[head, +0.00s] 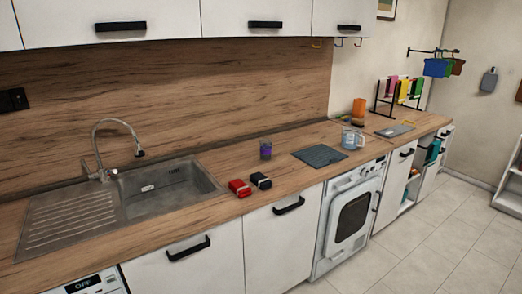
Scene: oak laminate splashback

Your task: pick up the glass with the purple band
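A small dark-looking glass with a purple band (265,150) stands upright on the wooden worktop, near the splashback and right of the sink. Nothing stands in front of it, and its finer detail is too small to tell. My gripper is not in the head view.
A dark ribbed mat (320,156) and a clear jug (352,139) are to the right. The sink (165,188) is left. The tiled floor in front is clear.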

